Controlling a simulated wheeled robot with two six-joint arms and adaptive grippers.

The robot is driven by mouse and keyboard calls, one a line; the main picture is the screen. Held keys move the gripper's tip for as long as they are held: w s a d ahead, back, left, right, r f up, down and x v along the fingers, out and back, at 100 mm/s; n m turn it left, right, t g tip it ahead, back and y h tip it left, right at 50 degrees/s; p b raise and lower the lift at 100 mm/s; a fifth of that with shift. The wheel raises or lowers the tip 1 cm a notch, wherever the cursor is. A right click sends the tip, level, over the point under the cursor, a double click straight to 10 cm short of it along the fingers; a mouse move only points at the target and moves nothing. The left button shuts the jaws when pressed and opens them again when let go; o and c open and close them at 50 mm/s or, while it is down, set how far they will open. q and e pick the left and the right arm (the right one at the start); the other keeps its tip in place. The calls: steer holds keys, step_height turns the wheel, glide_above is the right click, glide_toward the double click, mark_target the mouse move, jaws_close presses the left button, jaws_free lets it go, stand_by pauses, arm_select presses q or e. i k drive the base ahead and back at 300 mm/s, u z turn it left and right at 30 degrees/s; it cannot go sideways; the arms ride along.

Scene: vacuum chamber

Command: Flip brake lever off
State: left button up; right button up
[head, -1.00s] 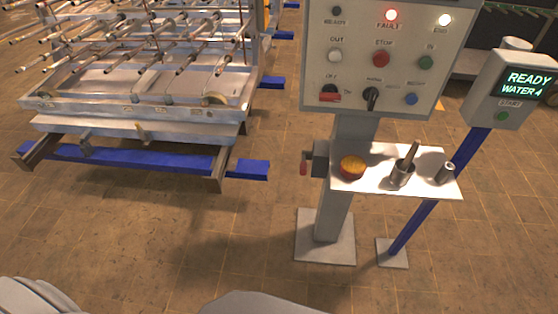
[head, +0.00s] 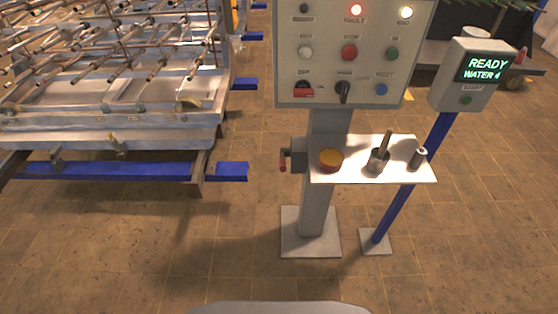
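No part is clearly marked as the brake lever. A small tan lever (head: 114,142) hangs on the front edge of the wheeled rack (head: 150,135) at left. A red-handled switch (head: 283,160) sits on the left side of the control stand's post. On the stand's small shelf (head: 350,172) are a yellow-and-red push button (head: 331,159), an upright stick lever (head: 383,148) and a short grey cylinder (head: 418,158). I cannot tell which one is the brake lever, or its position. Neither of my grippers is in view.
The control panel (head: 325,85) has buttons and lit red fault and white end lamps. A second post carries a display (head: 483,68) reading "READY WATER 4". Blue rails (head: 110,170) lie under the rack. The tiled floor (head: 130,250) in front is open.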

mark_target(284, 151)
steer(key=u, duration=0.5)
steer(key=k, duration=0.55)
steer(key=u, duration=0.85)
steer(key=i, duration=1.15)
steer(key=z, duration=0.7)
